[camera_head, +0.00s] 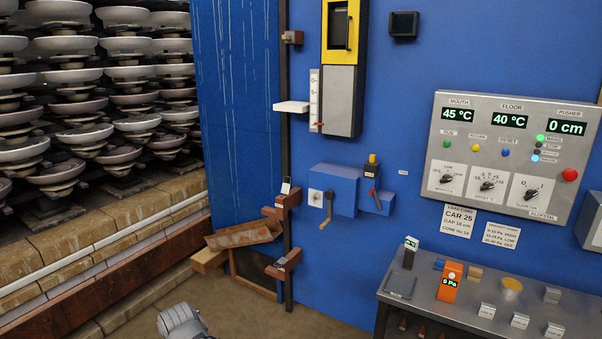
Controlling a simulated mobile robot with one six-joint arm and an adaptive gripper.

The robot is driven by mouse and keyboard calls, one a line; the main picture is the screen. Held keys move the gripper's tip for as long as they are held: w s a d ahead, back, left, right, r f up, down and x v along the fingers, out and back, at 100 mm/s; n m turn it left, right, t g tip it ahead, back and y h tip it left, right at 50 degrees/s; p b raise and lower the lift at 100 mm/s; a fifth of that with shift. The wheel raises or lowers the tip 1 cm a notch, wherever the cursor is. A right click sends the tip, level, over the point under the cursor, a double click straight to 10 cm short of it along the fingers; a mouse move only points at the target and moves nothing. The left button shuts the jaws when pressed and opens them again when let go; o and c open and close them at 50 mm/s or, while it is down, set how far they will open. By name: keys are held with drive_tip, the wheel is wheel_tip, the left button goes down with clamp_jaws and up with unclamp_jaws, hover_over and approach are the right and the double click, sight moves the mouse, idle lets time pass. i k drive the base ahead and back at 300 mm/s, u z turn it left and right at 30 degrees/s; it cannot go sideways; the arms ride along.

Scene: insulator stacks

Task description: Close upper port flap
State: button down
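I cannot tell for sure which part is the upper port flap. A black vertical post (286,130) runs down the edge of the blue wall. On it sit an upper brown block (282,205) with a small pale-topped piece (286,187) standing on it, and a lower brown block (284,266) with a small grey piece on top. Higher up are a white ledge (292,107) and a small brown bracket (291,37). A grey ribbed part of my arm, perhaps my gripper (182,322), shows at the bottom edge, well below and left of the blocks. Its fingers cannot be made out.
A blue box with a crank handle (327,210) and a yellow-framed unit (343,28) are on the blue wall. A control panel (510,155) hangs at right above a grey bench (470,318). Stacked insulators (130,100) stand on a brick-edged car at left. Brown bricks (243,235) lean by the post.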

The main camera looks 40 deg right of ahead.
sight(285, 187)
drive_tip(key=z, duration=0.25)
drive_tip(key=i, duration=0.65)
drive_tip(key=z, duration=1)
drive_tip(key=i, duration=0.85)
drive_tip(key=z, duration=0.45)
drive_tip(key=k, duration=0.9)
drive_tip(key=z, duration=0.1)
drive_tip(key=i, duration=0.35)
drive_tip(key=z, duration=0.05)
